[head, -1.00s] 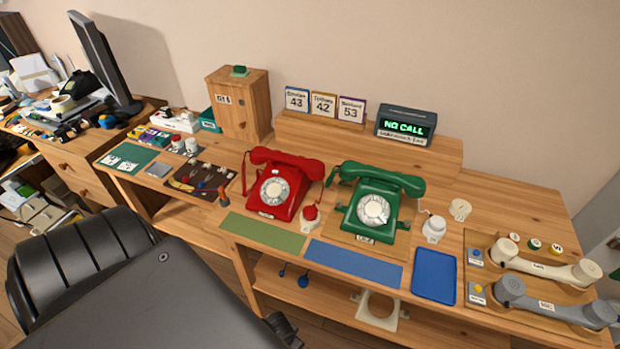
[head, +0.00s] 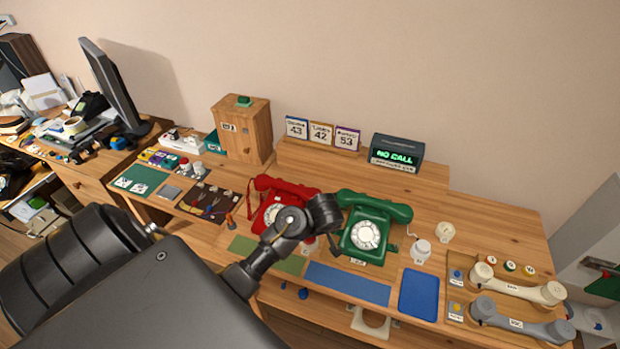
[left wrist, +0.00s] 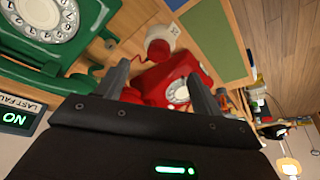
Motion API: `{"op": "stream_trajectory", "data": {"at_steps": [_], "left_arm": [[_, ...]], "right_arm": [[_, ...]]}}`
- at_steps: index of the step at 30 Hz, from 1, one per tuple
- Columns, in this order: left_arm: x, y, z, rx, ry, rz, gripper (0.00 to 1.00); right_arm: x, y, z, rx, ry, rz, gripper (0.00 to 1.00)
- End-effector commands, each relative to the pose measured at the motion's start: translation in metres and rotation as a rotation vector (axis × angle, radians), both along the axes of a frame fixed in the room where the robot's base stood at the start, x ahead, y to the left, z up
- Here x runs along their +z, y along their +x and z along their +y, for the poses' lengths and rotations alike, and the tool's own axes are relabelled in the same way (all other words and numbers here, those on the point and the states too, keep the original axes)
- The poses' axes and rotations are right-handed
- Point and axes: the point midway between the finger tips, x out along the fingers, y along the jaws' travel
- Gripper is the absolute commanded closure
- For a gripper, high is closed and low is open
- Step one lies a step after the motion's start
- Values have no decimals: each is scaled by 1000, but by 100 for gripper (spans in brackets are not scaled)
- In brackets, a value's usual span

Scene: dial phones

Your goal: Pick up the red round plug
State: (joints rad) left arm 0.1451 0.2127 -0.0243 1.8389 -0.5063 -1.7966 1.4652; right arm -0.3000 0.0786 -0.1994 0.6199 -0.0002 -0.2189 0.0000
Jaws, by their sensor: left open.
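The red round plug (left wrist: 158,49) sits on a pale base on the desk, with a thin red cord beside it. In the head view its pale base (head: 309,243) shows only partly behind my left arm. My left gripper (head: 335,248) is over the desk between the red phone (head: 271,212) and the green phone (head: 366,232). In the left wrist view its two fingers (left wrist: 157,72) are spread and empty. The plug appears just past the fingertips, between their lines and apart from them. My right gripper is not in view.
The green mat (head: 245,249) and blue mat (head: 345,284) lie along the front edge. A white plug (head: 420,251) and blue tray (head: 419,293) are right of the green phone. Two handsets (head: 525,289) lie at the right. A display box (head: 397,149) stands behind.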

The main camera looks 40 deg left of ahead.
Motion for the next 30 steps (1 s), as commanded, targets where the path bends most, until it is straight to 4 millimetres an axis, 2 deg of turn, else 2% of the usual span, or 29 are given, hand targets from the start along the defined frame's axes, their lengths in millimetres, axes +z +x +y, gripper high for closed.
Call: {"op": "stream_trajectory", "data": {"at_steps": [7, 16, 26, 30], "left_arm": [[0, 8, 6, 45, 4, -9, 33], [-40, 17, 21, 43, 5, -8, 33], [-52, 20, 26, 43, 4, -9, 33], [-68, 25, 36, 42, 7, -7, 33]], "right_arm": [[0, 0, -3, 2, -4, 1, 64], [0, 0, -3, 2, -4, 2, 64], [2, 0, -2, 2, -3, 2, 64], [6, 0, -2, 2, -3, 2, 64]]}}
